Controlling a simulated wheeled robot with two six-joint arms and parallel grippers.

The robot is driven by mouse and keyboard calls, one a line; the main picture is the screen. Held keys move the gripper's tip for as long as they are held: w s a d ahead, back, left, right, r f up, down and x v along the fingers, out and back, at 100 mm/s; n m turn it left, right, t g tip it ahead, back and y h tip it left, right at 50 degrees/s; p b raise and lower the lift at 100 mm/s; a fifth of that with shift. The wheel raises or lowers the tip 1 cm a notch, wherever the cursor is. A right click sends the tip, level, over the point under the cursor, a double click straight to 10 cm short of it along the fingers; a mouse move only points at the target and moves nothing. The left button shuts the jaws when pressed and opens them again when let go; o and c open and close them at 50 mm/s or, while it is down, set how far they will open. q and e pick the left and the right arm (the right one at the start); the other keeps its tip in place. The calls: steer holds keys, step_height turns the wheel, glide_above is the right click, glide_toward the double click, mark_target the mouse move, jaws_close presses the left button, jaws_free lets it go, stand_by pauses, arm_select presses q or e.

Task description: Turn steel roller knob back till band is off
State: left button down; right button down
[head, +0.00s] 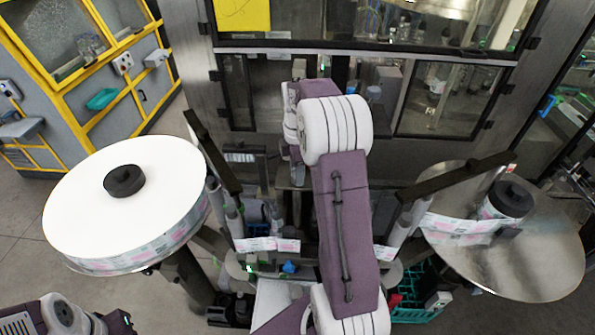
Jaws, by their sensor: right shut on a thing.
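My right arm crosses the middle of the head view, and its gripper (297,176) points down by the machine front. It is shut on what seems to be the steel roller knob; the fingertips and knob are too small and covered to show clearly. The label band shows as a printed strip (256,244) left of my arm and a short piece right of it (384,253). Pale rollers stand on the left (234,222) and right (399,228). My left arm shows only at the bottom left corner; its gripper is outside the picture.
A large white label reel (90,207) with a black hub stands on the left. A steel disc (545,255) with a smaller label roll is on the right. Dark bars (213,150) flank the middle. A blue knob (289,267) and a green crate (415,308) lie low.

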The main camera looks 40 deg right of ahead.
steer(key=shift+n, duration=0.9)
steer(key=c, duration=1)
jaws_free()
